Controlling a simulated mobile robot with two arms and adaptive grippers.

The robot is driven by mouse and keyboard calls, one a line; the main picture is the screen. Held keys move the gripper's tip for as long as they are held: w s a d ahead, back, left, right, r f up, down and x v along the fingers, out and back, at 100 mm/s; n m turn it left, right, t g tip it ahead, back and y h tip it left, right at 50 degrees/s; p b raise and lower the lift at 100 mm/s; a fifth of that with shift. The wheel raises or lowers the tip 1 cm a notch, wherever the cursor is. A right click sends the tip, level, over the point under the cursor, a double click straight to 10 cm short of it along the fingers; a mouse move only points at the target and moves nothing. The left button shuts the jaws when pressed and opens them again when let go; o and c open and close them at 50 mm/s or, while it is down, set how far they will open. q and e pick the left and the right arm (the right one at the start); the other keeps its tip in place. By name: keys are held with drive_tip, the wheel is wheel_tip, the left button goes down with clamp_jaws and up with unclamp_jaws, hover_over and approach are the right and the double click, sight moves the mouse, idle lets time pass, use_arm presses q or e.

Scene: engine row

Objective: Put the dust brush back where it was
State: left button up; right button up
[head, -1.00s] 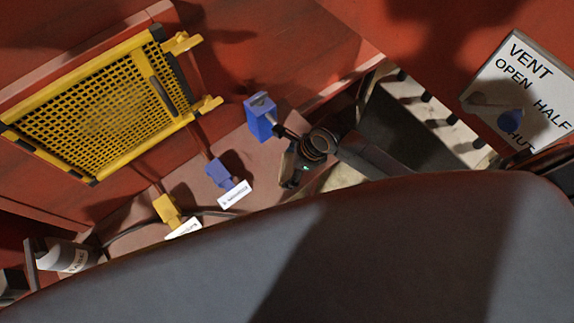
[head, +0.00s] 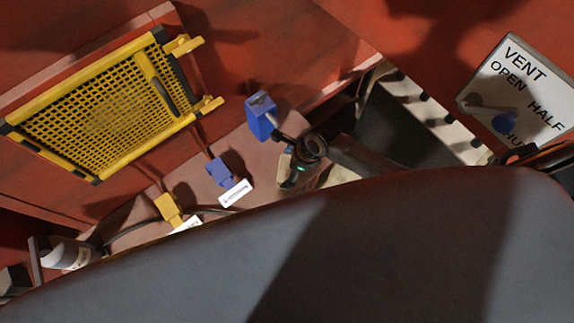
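I cannot make out the dust brush in the head view. My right gripper (head: 291,178) is small and dark, with a green light near it, below the black ring of my wrist. It is over the pinkish ledge, to the right of the blue plug with a white tag (head: 220,173). Its fingertips are too dark and small to tell whether they are open or shut, or whether they hold anything. My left gripper is not in view.
A yellow mesh panel (head: 100,110) is at upper left. A blue block (head: 261,117) is just above my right wrist. A yellow plug (head: 168,208) and a white bottle (head: 70,253) are at lower left.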

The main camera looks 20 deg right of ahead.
idle(0.3)
drive_tip(key=b+v, duration=0.1)
drive_tip(key=v, duration=1.1)
drive_tip(key=shift+b, duration=0.4)
